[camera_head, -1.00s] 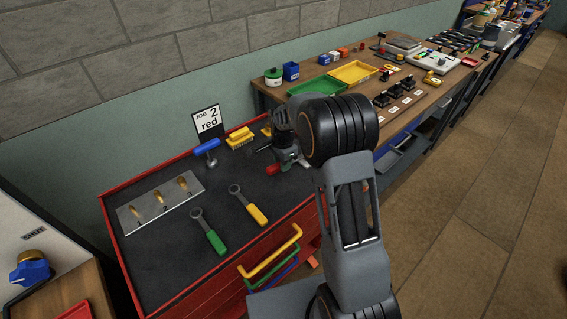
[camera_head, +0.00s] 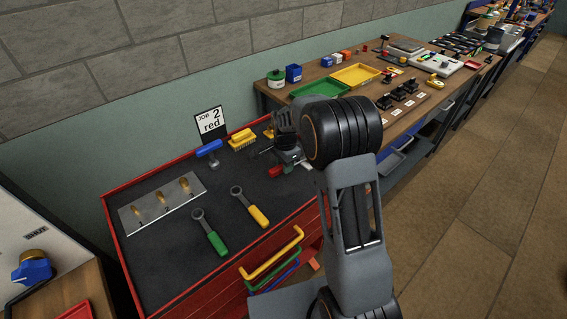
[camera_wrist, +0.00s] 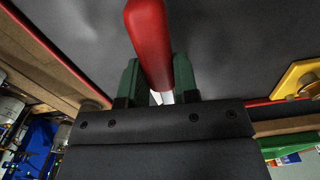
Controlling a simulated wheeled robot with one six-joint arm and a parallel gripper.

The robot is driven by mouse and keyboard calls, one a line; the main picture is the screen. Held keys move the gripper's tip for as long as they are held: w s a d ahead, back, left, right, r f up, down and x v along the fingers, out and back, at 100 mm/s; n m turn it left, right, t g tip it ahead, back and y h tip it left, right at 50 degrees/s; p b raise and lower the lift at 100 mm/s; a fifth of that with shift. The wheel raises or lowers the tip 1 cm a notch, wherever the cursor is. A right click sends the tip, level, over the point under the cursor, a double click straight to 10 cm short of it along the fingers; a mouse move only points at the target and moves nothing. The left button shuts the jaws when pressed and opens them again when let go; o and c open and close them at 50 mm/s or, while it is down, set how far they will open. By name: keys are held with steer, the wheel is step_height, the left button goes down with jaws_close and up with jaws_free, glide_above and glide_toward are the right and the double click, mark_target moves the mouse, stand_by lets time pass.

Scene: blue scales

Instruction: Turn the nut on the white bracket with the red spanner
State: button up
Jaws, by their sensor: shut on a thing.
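The red spanner shows its red handle (camera_head: 277,171) in the head view and, larger, in the wrist view (camera_wrist: 149,40). My gripper (camera_wrist: 153,88) is shut on it, with dark green fingers on either side of the handle. In the head view my gripper (camera_head: 290,157) is low over the right part of the red-edged bench top; whether the spanner touches the surface I cannot tell. A pale piece (camera_head: 306,164) shows just right of my gripper, partly behind my arm; I cannot tell whether it is the white bracket. I cannot make out the nut there.
A green spanner (camera_head: 213,236) and a yellow spanner (camera_head: 254,211) lie on the dark top. A pale plate (camera_head: 139,230) with three numbered brass pegs is left.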

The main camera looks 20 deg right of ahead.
steer(key=shift+s+n, duration=0.2)
steer(key=shift+n, duration=0.1)
steer(key=shift+r, duration=0.1)
steer(key=shift+r+p, duration=2.05)
steer(key=shift+r, duration=0.9)
steer(key=shift+d+f, duration=0.1)
steer(key=shift+f, duration=0.05)
